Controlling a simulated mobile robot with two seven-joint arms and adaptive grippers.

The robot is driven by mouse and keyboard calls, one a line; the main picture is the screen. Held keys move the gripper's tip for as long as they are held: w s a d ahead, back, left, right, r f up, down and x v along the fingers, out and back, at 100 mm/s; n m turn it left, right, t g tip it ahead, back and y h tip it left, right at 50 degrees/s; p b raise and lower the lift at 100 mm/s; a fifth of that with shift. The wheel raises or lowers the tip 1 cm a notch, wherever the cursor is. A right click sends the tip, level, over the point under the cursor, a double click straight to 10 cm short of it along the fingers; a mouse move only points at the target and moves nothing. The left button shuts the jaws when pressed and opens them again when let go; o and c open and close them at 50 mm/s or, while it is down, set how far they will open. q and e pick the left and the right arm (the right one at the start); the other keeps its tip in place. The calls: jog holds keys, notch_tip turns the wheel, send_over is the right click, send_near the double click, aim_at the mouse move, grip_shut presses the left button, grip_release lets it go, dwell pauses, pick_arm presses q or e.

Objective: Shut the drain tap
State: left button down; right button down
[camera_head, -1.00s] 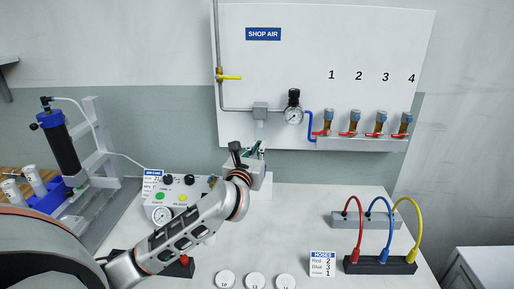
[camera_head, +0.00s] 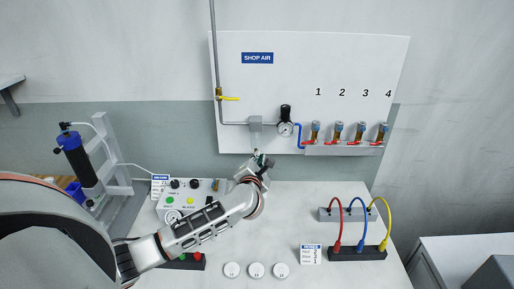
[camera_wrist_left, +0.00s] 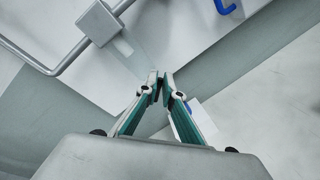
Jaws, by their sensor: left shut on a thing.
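My left gripper (camera_head: 258,157) is just below the grey box (camera_head: 256,122) on the shop-air pipe. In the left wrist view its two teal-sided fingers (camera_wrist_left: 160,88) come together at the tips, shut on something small. The tips hide most of it, and I take it to be the drain tap. The grey box also shows in the wrist view (camera_wrist_left: 98,22), with a pale translucent part (camera_wrist_left: 131,56) reaching from it toward the fingertips. How far the tap is turned cannot be seen. My right gripper is not in view.
A pressure gauge (camera_head: 285,129) and several red-levered valves are on the white board (camera_head: 330,60). A yellow-handled valve (camera_head: 228,98) is on the pipe.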

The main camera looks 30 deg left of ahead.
pick_arm(q)
jog(key=m, duration=0.2)
jog(key=f+m+g+y, duration=0.1)
jog(key=m, duration=0.3)
jog(key=shift+w+d+f+m+y, duration=0.2)
jog(key=shift+d+m+y, duration=0.1)
jog(key=shift+d+m, duration=0.1)
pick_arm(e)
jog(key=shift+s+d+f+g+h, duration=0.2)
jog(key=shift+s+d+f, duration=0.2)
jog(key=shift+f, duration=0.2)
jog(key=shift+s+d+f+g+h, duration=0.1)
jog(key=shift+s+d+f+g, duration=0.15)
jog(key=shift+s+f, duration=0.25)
pick_arm(q)
jog(key=shift+g, duration=0.3)
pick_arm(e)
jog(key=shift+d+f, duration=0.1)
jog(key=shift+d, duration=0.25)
pick_arm(q)
jog(key=c, duration=2.2)
grip_release()
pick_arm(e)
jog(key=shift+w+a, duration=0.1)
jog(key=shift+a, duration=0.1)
pick_arm(q)
jog(key=v, duration=1.2)
